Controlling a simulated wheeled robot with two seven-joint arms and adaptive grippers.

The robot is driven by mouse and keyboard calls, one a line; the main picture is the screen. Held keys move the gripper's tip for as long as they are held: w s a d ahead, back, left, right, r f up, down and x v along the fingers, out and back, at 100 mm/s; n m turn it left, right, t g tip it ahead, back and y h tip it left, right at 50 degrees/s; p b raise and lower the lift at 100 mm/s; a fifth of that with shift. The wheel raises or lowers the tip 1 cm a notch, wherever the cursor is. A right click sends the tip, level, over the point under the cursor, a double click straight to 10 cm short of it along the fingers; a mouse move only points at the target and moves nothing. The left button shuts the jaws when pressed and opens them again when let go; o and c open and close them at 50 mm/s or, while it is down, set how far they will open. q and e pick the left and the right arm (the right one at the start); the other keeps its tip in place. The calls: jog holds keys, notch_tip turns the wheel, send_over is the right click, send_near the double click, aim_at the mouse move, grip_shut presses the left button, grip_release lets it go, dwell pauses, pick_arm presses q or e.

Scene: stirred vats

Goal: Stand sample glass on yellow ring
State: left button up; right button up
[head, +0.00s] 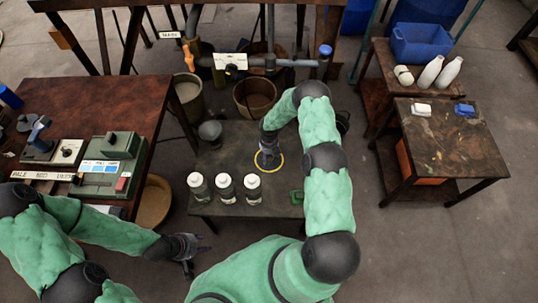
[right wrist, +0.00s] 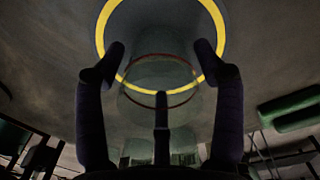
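The yellow ring (head: 281,163) lies on the dark middle table, partly covered by my right gripper (head: 266,157). In the right wrist view the ring (right wrist: 103,38) shows beyond the fingertips. A clear sample glass (right wrist: 140,75) with a thin brownish line around it is between the fingers of my right gripper (right wrist: 160,48). My left gripper (head: 195,250) is open and empty, low at the front left, off the table.
Three white-capped bottles (head: 225,188) stand on the middle table (head: 230,150), left of the ring. A small green object (head: 296,196) lies near its right front. A grey cup (head: 210,131) is at the back left. A pipe frame (head: 285,62) with buckets stands behind.

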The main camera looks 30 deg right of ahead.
jog(key=shift+r, duration=0.1)
dwell(0.3)
jog(key=shift+r+p, duration=0.35)
jog(key=shift+r, duration=0.05)
notch_tip(320, 180, up, 10)
jog(key=p, duration=0.3)
jog(key=shift+r+p, duration=0.1)
jog(key=shift+p, duration=0.3)
jog(key=shift+r, duration=0.55)
jog(key=shift+d, duration=0.1)
